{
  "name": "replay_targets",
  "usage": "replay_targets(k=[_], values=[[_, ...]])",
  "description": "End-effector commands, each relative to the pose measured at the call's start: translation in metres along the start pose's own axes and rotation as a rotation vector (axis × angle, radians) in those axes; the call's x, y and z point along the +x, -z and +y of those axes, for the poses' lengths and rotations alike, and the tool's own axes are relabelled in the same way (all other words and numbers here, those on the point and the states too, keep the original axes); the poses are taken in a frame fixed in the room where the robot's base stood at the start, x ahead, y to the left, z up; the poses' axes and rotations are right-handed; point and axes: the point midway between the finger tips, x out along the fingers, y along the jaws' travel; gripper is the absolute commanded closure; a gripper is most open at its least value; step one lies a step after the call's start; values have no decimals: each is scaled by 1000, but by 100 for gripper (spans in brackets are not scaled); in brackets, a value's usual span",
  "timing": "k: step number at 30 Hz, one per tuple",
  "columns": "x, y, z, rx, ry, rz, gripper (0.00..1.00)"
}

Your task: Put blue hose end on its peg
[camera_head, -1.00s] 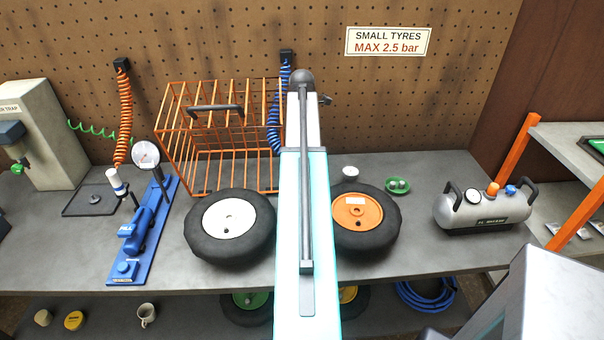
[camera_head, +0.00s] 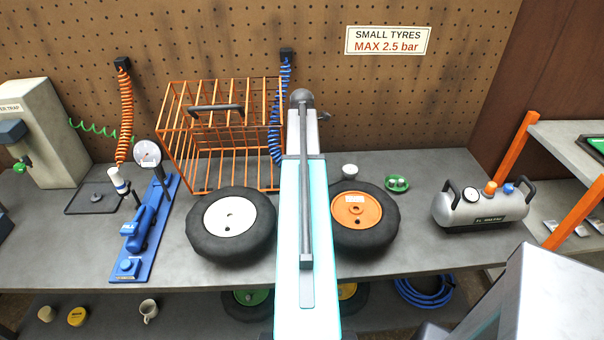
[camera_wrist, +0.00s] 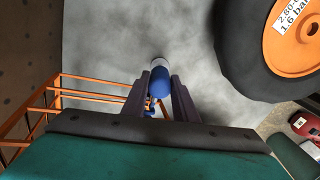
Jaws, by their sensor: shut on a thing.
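The blue hose (camera_head: 276,130) hangs coiled from a dark bracket (camera_head: 287,55) on the pegboard, and its lower part goes behind my arm. In the wrist view, my gripper (camera_wrist: 160,84) is shut on the blue hose end (camera_wrist: 160,82), a blue cylinder with a white band at its far end. The hose end is above the grey bench top. In the head view my arm hides the gripper and the hose end. I cannot make out the blue hose's peg in either view.
An orange wire cage (camera_head: 190,130) stands left of my arm. A white-hubbed wheel (camera_head: 231,226) and an orange-hubbed wheel (camera_head: 355,212) lie either side of it. A white cup (camera_head: 349,171) and green dish (camera_head: 397,184) are behind the orange wheel. A silver tank (camera_head: 482,210) stands right.

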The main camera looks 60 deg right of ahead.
Motion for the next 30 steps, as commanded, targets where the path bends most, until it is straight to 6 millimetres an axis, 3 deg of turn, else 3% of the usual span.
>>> replay_targets(k=[12, 28, 29, 30], values=[[35, 0, -1, 1, 1, 0, 100], [42, 0, -1, 1, 0, 0, 100], [42, 0, -1, 1, 0, 0, 69], [42, 0, -1, 1, 0, 0, 62]])
